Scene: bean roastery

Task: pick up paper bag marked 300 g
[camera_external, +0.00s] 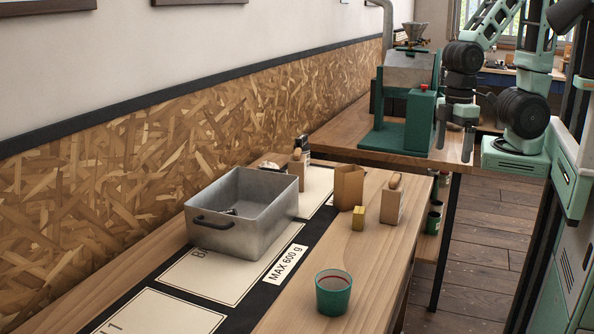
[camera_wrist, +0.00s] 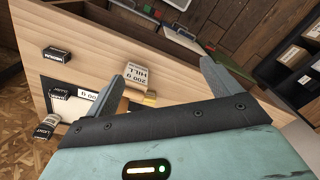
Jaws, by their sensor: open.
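A tan paper bag (camera_wrist: 135,76) with upside-down printed text stands on the wooden bench in the wrist view. The text includes "HILL" and a gram figure too small to read surely as 200 or 300. In the external view, an open brown paper bag (camera_external: 349,188) and a lighter bag (camera_external: 392,203) stand on the bench; no weight marking is legible on either. My gripper (camera_external: 454,144) is open and empty, beside the green machine and above and behind the bags. In the wrist view its fingers (camera_wrist: 172,82) are spread wide, the left one near the tan bag in the picture.
A grey metal bin (camera_external: 262,228) stands left of the bags. A small yellow block (camera_external: 358,218) sits between the bags, and a green cup (camera_external: 333,294) stands nearer. The green machine (camera_external: 405,110) stands on the far table. Small dark labelled boxes (camera_wrist: 57,54) show in the wrist view.

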